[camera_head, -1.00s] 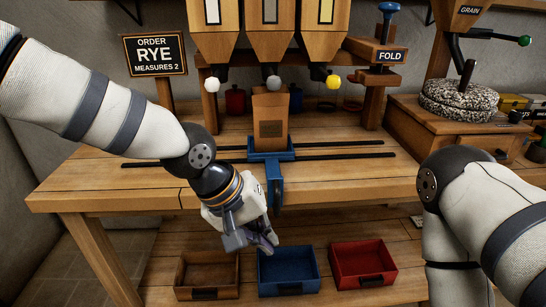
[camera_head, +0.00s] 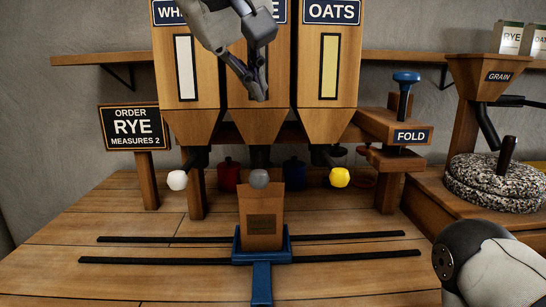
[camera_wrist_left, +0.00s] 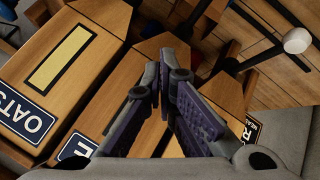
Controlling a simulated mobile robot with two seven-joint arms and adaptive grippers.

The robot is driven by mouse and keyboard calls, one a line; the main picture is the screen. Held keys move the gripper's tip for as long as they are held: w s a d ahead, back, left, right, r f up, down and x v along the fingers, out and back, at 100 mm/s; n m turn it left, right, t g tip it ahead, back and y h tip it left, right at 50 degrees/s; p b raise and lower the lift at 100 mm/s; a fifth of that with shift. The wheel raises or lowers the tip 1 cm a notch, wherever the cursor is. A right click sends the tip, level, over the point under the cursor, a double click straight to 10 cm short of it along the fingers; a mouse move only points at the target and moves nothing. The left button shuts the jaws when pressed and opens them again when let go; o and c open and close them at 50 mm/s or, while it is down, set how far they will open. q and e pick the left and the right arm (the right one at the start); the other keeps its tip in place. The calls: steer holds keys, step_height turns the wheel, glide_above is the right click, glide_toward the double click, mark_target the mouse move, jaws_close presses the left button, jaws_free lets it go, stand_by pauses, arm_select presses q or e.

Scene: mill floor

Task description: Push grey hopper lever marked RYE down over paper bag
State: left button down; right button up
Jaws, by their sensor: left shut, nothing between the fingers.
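The grey lever ball (camera_head: 259,178) hangs under the middle hopper (camera_head: 258,122), directly above the paper bag (camera_head: 261,222). The bag stands upright in a blue carriage (camera_head: 246,257) on the rails. The middle hopper's label is mostly hidden by my left arm; only its last letter, E, shows. My left gripper (camera_head: 257,92) is shut and empty, pointing down in front of the middle hopper, above the grey ball and apart from it. In the left wrist view its shut fingers (camera_wrist_left: 165,85) cover the middle, and I cannot make out the grey ball there.
A white lever ball (camera_head: 177,180) is to the left and a yellow one (camera_head: 339,177) to the right. The order sign (camera_head: 134,127) reads RYE, measures 2. The blue-topped FOLD post (camera_head: 405,80) and millstone (camera_head: 495,184) stand right. The tabletop before the carriage is clear.

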arm_select(q)
glide_above(251, 175)
steer(key=f, duration=0.3)
steer(key=w+f, duration=0.1)
steer(key=f, duration=0.1)
steer(key=shift+d+f+b, duration=0.1)
steer(key=shift+f+b, duration=0.25)
steer(key=shift+s+f, duration=0.2)
steer(key=shift+f, duration=1)
stand_by(0.4)
steer(key=shift+f+p, duration=0.2)
steer(key=shift+p, duration=0.15)
steer(key=shift+f, duration=0.2)
steer(key=shift+f, duration=2.55)
stand_by(2.2)
